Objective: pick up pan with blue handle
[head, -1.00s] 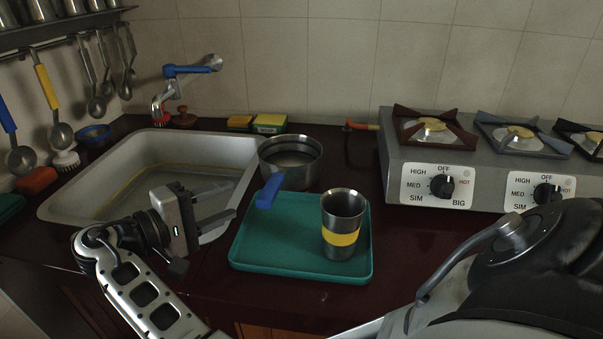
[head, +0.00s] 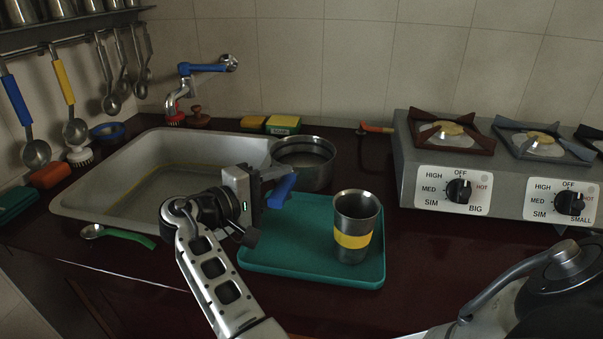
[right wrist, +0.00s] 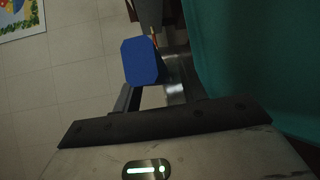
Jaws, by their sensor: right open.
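The pan (head: 303,163) is a steel pot with a blue handle (head: 282,191). It stands on the dark counter between the sink and the stove, its handle pointing toward me over the tray's back left corner. My right gripper (head: 273,186) is open at the handle. In the right wrist view the blunt end of the blue handle (right wrist: 142,61) shows in front of the open fingers (right wrist: 153,95). I cannot tell whether a finger touches it. The pan's body is mostly out of that view. My left gripper is not in view.
A steel cup with a yellow band (head: 356,226) stands on the teal tray (head: 300,259), right of my right gripper. The sink (head: 95,205) lies to the left, with a green-handled spoon (head: 125,236) at its front edge. A stove (head: 405,165) stands at right.

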